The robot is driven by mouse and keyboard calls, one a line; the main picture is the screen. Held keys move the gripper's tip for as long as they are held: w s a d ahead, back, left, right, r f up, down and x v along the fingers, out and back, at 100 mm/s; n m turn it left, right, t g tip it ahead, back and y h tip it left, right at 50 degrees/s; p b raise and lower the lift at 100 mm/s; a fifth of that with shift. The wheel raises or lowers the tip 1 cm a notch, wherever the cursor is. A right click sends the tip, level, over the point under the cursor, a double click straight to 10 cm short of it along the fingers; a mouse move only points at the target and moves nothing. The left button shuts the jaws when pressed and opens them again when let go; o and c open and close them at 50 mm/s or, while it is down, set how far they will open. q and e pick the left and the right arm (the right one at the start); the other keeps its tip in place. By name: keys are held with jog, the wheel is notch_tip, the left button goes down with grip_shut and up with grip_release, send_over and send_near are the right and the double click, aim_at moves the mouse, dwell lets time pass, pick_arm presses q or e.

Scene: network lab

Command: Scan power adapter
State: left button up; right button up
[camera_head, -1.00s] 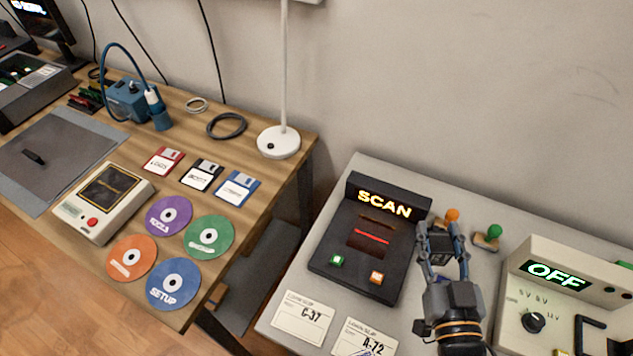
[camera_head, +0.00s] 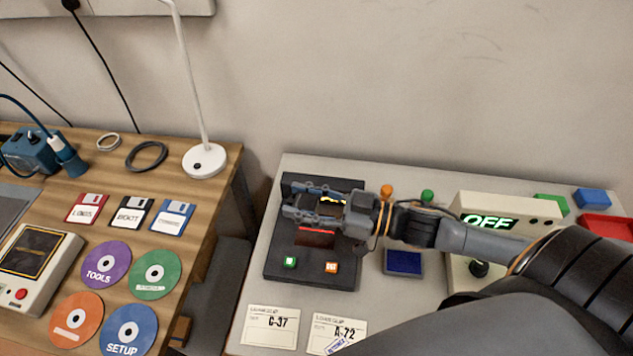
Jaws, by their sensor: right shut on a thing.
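My right gripper (camera_head: 304,201) reaches in from the right and lies across the upper part of the black scanner (camera_head: 277,268), its fingers pointing left. It is shut on a small dark block, apparently the power adapter (camera_head: 322,201), which is mostly hidden between the fingers. The gripper covers most of the lit SCAN sign. A red glowing strip shows just below the fingers. The scanner has a green button (camera_head: 289,263) and an orange button (camera_head: 331,267) at its front. I cannot tell whether the adapter touches the scanner. My left gripper is not in view.
Cards C-37 (camera_head: 270,327) and A-72 (camera_head: 336,334) lie in front of the scanner. A power unit (camera_head: 505,206) reading OFF stands right, partly behind my arm. A blue pad (camera_head: 404,262) lies between them. The wooden table (camera_head: 212,232) holds disks and floppies, across a gap.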

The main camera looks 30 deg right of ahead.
jog(key=shift+n+g+y, duration=0.5)
jog(key=shift+n+g, duration=0.1)
jog(key=d+f+b, duration=0.1)
jog(key=f+b, duration=0.1)
jog(key=w+d+f+b, duration=0.1)
jog(key=f+b, duration=0.1)
jog(key=b, duration=0.1)
jog(key=d+f+b, duration=0.1)
jog(key=f+b, duration=0.1)
jog(key=shift+w+d+f+b, duration=0.15)
jog(key=shift+w+d+b, duration=0.15)
jog(key=shift+d+b, duration=0.1)
notch_tip(320, 180, up, 6)
jog(key=p, duration=0.6)
jog(key=shift+a, duration=0.1)
